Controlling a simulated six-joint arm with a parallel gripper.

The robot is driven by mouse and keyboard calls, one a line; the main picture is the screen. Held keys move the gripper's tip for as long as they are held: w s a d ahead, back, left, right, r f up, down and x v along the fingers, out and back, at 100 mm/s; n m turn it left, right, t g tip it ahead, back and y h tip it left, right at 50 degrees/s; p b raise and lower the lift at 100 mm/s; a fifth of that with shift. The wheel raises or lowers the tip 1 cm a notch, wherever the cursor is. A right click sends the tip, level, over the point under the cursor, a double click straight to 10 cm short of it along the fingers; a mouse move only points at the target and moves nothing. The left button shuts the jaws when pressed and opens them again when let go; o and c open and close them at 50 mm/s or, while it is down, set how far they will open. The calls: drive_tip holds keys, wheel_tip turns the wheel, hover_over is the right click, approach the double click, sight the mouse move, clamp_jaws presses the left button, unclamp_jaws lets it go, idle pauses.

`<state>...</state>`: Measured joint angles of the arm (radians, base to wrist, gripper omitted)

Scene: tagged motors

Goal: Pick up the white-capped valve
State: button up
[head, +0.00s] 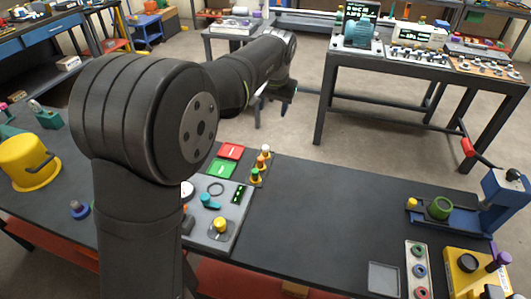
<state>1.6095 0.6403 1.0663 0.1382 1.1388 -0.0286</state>
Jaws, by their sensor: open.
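A small row of capped pieces stands on a yellowish strip at the back middle of the dark table. The rearmost has a pale, whitish top (266,149) and may be the white-capped valve; it is too small to be sure. An orange-topped piece (261,161) and a green-topped piece (256,174) stand in front of it. My gripper (274,100) is open, held up beyond the table's back edge, above and apart from the row. Its fingers are small and dark here, and nothing shows between them.
A grey panel (232,232) with a yellow knob and teal handle lies left of centre. Red (231,151) and green (221,169) plates lie behind it. A blue vise-like fixture (470,214) stands at right, a grey tray (383,279) at front. The table's middle right is clear.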

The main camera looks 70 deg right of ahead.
drive_tip(key=w+d+f+m+g, duration=0.2)
drive_tip(key=w+d+f, duration=0.25)
drive_tip(key=f, duration=0.35)
hover_over(265, 147)
drive_tip(key=shift+y, duration=0.3)
drive_tip(key=f, duration=1.1)
drive_tip(key=shift+a+f, duration=0.1)
drive_tip(key=shift+a, duration=0.25)
drive_tip(key=shift+a+x, duration=0.15)
drive_tip(key=shift+x, duration=1.3)
drive_tip(key=shift+a+x, duration=0.1)
drive_tip(key=shift+x, duration=1.4)
drive_tip(key=shift+w, duration=0.1)
clamp_jaws()
